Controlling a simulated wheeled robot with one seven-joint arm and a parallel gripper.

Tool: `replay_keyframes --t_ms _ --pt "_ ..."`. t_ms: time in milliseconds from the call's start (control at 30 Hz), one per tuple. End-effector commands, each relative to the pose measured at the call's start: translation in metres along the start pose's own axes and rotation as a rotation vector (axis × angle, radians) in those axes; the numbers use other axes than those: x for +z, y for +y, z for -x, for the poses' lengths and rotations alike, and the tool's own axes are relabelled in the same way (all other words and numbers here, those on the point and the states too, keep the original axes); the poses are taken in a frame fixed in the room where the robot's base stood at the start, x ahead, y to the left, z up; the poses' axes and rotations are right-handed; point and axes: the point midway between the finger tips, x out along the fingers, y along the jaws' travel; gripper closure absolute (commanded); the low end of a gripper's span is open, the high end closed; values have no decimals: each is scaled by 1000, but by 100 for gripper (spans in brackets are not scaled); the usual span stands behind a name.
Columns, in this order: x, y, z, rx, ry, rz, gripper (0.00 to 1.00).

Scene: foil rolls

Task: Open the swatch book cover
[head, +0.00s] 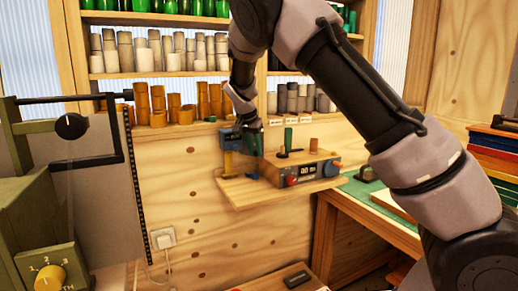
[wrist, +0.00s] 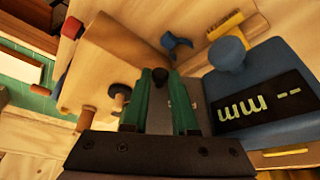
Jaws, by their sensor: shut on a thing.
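I cannot pick out the swatch book with certainty. A stack of coloured, book-like slabs (head: 494,160) lies at the right edge of the head view, far from my gripper. My gripper (head: 252,139) is over the small wooden wall shelf, beside a blue gauge. In the wrist view its green fingers (wrist: 161,100) are closed around a small dark-tipped thing (wrist: 160,76), mostly hidden between them. The blue gauge (wrist: 260,95), with a display and round knob, stands just right of the fingers there.
The wall shelf (head: 240,192) also holds a wooden box with a display (head: 305,169). A workbench with a green mat (head: 388,207) is at right. An olive machine (head: 30,205) fills the left. Racks of rolls (head: 160,60) line the back wall.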

Motion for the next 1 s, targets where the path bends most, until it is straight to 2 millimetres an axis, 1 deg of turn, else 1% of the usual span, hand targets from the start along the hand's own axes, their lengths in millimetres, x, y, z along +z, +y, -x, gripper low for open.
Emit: replay_keyframes --t_ms 300,833,867,900,933,1000 --pt "8 -4 3 43 1 -104 100" --pt "9 -5 4 50 -1 -121 100" --pt "9 -5 4 50 -1 -121 62" --pt "9 -5 4 50 -1 -121 47" --pt "9 -5 4 50 -1 -121 44" --pt "9 -5 4 50 -1 -121 44"
